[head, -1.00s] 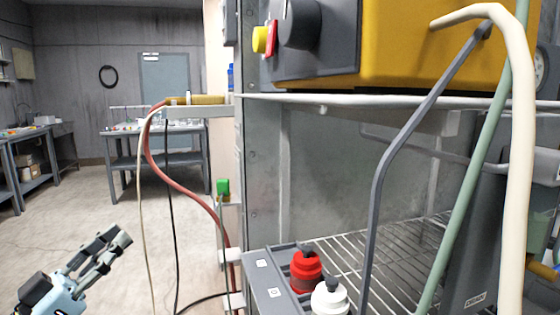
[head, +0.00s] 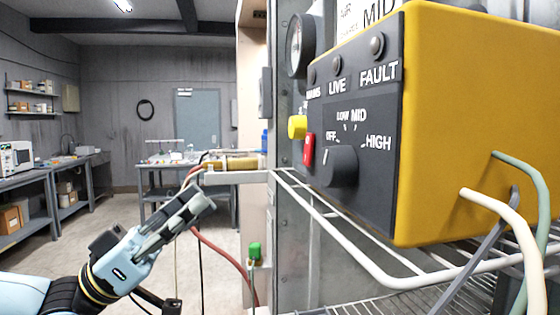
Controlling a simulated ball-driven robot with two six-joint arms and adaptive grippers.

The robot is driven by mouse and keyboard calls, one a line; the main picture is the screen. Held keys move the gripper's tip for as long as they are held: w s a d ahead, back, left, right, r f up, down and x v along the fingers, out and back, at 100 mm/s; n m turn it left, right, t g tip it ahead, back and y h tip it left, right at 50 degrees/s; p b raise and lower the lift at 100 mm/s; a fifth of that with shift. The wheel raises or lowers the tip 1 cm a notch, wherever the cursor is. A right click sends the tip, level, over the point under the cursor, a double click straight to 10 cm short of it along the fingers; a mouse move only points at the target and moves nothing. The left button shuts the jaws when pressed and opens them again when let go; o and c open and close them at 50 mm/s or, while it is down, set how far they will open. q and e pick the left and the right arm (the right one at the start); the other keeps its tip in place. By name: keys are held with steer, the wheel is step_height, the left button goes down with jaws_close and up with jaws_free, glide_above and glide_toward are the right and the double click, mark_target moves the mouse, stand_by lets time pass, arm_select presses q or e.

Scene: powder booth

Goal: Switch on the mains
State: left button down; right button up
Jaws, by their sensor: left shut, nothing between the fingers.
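A yellow control box (head: 470,110) with a dark front panel stands on a wire shelf at the right. Its panel has lamps labelled MAINS, LIVE and FAULT; the MAINS label is seen at a steep angle. Below them are a red switch (head: 309,149), a yellow knob-like part (head: 297,127) and a dark rotary dial (head: 340,166) marked OFF, LOW, MID and HIGH. I cannot tell the red switch's position. My left gripper (head: 205,204) is shut and empty, left of the panel and lower than the red switch, apart from it. My right gripper is out of view.
The white wire shelf (head: 330,232) juts out under the box. Cream and green cables (head: 515,235) leave the box's side. A green-topped part (head: 254,252) and red hose lie near my gripper. Benches stand behind.

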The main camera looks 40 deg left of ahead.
mark_target(309, 139)
arm_select(q)
steer(key=shift+w+d+f+b+x, duration=0.2)
steer(key=shift+f+b+x, duration=0.2)
steer(key=shift+x, duration=1.65)
steer(key=shift+w+d+f+b+x, duration=0.2)
steer(key=shift+f+b+x, duration=0.25)
steer(key=shift+x, duration=1.65)
steer(key=shift+w+d+f+b+x, duration=0.25)
steer(key=shift+b+x, duration=0.3)
steer(key=shift+x, duration=1.5)
